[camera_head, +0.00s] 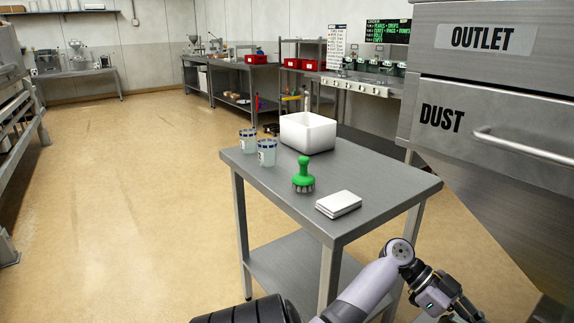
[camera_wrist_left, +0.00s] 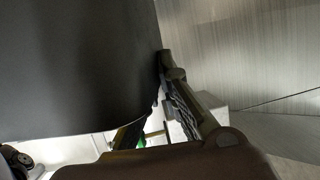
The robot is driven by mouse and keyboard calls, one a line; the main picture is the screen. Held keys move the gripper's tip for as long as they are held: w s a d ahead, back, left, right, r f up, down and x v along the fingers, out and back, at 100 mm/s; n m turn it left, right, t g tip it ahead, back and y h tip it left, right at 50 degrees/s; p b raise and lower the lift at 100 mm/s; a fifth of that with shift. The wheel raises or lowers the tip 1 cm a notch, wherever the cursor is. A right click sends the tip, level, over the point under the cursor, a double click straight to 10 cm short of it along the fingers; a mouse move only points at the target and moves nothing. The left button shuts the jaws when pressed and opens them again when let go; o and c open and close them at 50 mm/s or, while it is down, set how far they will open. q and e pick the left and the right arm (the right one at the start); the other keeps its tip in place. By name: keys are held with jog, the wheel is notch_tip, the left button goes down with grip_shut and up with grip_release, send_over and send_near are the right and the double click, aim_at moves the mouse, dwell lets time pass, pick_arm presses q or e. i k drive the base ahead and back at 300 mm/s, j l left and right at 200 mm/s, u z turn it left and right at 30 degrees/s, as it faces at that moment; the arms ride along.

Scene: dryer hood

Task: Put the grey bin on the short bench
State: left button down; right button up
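A short steel bench (camera_head: 385,195) with a lower shelf stands in the middle of the head view. No whole grey bin shows there. In the left wrist view a large dark grey curved surface (camera_wrist_left: 75,65) fills the upper left; it may be the bin's wall, but I cannot be sure. One finger of my left gripper (camera_wrist_left: 185,100) reaches up against its right edge; the other finger is not clear.
On the bench are a white tub (camera_head: 307,133), two beakers (camera_head: 267,153), a green brush (camera_head: 303,176) and a white stack (camera_head: 338,204). A steel hood (camera_head: 490,110) hangs at the right. Open floor (camera_head: 120,210) lies left.

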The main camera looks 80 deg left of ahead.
aim_at(368, 173)
jog(key=k+j+u, duration=0.1)
jog(key=k+u, duration=0.3)
jog(key=k+j+u, duration=0.15)
jog(key=j, duration=0.35)
jog(key=k+j+u, duration=0.15)
jog(key=j, duration=0.4)
jog(key=j+u, duration=0.2)
jog(key=j, duration=0.3)
